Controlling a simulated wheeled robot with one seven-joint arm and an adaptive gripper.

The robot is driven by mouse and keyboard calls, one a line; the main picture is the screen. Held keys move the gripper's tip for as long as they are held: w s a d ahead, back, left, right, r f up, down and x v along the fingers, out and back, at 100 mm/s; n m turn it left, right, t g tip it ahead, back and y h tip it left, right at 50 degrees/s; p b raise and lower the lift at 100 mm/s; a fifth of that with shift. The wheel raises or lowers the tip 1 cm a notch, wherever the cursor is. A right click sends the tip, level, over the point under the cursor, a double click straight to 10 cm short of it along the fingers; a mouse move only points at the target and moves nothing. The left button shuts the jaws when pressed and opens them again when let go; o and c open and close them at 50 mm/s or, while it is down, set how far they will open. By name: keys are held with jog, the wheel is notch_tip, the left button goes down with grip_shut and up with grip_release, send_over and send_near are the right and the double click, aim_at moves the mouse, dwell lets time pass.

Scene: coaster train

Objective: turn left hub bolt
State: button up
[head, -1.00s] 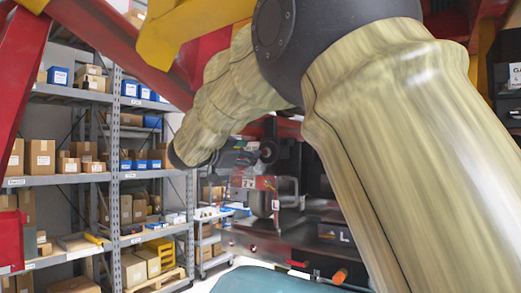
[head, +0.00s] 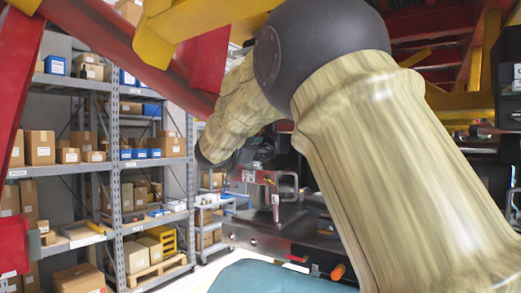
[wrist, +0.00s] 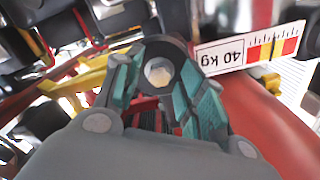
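In the wrist view, my gripper (wrist: 160,88) shows two teal-padded fingers standing apart. A dark round ring with a pale six-sided centre (wrist: 158,71) lies at the fingertips, between them in the picture. It looks like a bolt or socket end; I cannot tell which, or whether the pads press on it. In the head view, my arm crosses the picture and its far end reaches towards dark machinery (head: 285,205) with a small red frame (head: 262,178). My gripper is too small and dark there to make out. No left hub bolt can be picked out in the head view.
A label reading "40 kg" with a coloured scale (wrist: 250,50) lies right of the gripper, above a red curved surface (wrist: 265,125). Shelves with boxes (head: 115,165) stand at the left. Red and yellow beams (head: 120,50) cross above. An orange-ended part (head: 338,271) is low down.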

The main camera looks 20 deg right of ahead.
grip_shut()
jog(key=shift+f+m+b, duration=0.15)
jog(key=shift+m+b, duration=0.15)
jog(key=shift+b, duration=0.2)
jog(key=shift+w+m+b, duration=0.1)
jog(key=shift+m+b, duration=5.3)
jog(key=shift+b, duration=1.15)
jog(key=shift+o, duration=1.2)
grip_release()
jog(key=shift+r, duration=0.2)
